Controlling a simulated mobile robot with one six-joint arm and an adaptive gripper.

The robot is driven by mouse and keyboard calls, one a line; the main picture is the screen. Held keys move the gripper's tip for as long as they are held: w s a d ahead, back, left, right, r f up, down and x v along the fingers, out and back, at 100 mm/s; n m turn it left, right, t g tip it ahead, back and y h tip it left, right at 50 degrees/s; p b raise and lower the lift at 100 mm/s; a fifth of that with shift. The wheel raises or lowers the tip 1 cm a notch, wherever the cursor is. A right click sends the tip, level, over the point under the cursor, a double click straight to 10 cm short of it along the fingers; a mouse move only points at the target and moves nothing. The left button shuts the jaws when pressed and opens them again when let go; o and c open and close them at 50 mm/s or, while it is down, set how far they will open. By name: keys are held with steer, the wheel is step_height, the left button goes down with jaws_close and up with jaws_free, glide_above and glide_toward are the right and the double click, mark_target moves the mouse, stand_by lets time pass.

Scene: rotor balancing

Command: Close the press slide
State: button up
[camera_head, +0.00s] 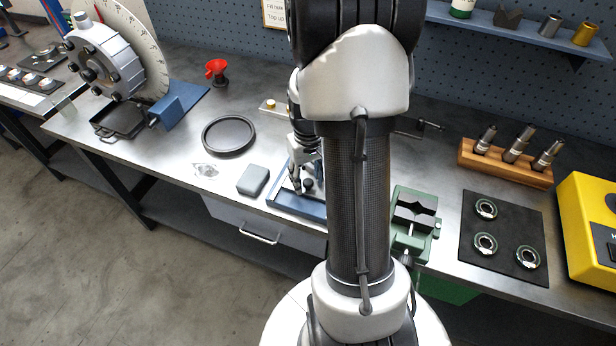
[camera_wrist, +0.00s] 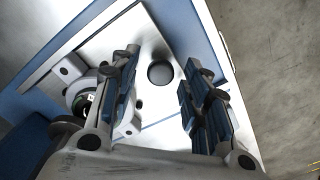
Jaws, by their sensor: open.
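The press is a blue-framed base (camera_head: 296,205) with a bright metal plate, on the bench's front edge and partly behind my arm. In the wrist view its blue frame (camera_wrist: 98,22) borders the plate (camera_wrist: 117,38). A round dark knob (camera_wrist: 160,73) shows between my finger ends; whether it belongs to the slide is unclear. Metal blocks and a ring-like part (camera_wrist: 82,92) lie left of it. My gripper (camera_head: 302,178) is over the press, pointing down. In the wrist view my gripper (camera_wrist: 160,68) is open, one finger each side of the knob, with no clear contact.
A grey block (camera_head: 252,180) and a black ring tray (camera_head: 228,135) stand left of the press. A green vise (camera_head: 412,222) is to its right, then a black mat (camera_head: 503,240) with ring parts. A drawer handle (camera_head: 262,238) is below the bench edge.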

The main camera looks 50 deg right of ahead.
step_height(320, 180, up, 12)
stand_by(0.7)
steer(key=shift+c, duration=0.4)
